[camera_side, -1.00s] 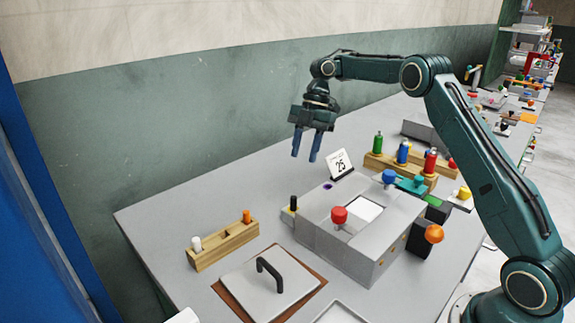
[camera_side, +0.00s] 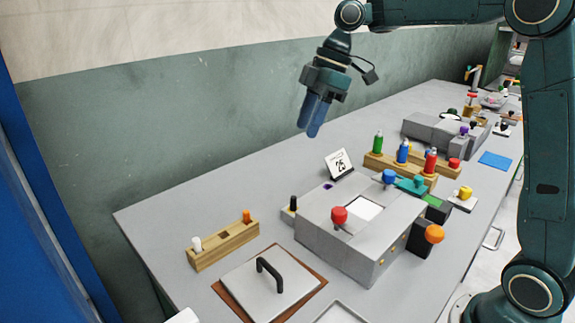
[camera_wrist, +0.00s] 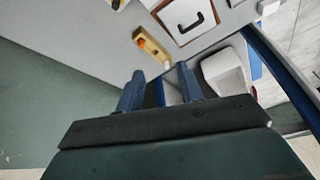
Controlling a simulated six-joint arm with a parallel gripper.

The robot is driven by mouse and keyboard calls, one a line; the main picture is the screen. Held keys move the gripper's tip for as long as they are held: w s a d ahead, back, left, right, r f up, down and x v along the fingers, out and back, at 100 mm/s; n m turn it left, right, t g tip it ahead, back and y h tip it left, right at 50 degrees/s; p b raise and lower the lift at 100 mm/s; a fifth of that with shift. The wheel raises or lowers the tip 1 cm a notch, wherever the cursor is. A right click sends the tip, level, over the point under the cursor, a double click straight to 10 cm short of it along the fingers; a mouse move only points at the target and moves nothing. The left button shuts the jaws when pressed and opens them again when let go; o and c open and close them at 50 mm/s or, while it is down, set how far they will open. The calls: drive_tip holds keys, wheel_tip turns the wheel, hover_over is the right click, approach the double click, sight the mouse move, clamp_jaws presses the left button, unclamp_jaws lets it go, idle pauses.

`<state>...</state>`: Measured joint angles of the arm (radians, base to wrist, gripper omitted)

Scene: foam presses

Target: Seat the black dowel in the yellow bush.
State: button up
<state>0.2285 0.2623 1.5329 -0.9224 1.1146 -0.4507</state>
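The black dowel (camera_side: 293,202) stands upright at the left end of the grey press (camera_side: 322,237). A small patch of yellow, likely the yellow bush (camera_side: 287,209), shows low beside its foot; how deep the dowel sits in it I cannot tell. My gripper (camera_side: 312,132) hangs in the air above and behind the press, tilted, well apart from the dowel. In the wrist view its two blue fingers (camera_wrist: 162,82) stand apart with nothing between them. I cannot make out the dowel in the wrist view.
A wooden block (camera_side: 227,246) holds a white and an orange dowel. In front lies a plate with a black handle (camera_side: 268,270).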

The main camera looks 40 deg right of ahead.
drive_tip(key=s+a+r+m+t+h, duration=0.15)
drive_tip(key=s+m, duration=0.45)
drive_tip(key=s, duration=0.7)
drive_tip(key=s+d+f+m+t+h, duration=0.1)
drive_tip(key=s+f+m, duration=0.1)
drive_tip(key=s, duration=0.4)
drive_tip(key=s+d+f+m+t+h, duration=0.1)
drive_tip(key=s+d+f+m, duration=0.1)
drive_tip(key=s, duration=0.5)
drive_tip(key=f+m, duration=0.1)
drive_tip(key=m, duration=0.1)
drive_tip(key=shift+d+f+m, duration=0.2)
drive_tip(key=shift+d+m, duration=0.05)
drive_tip(key=shift+m, duration=0.05)
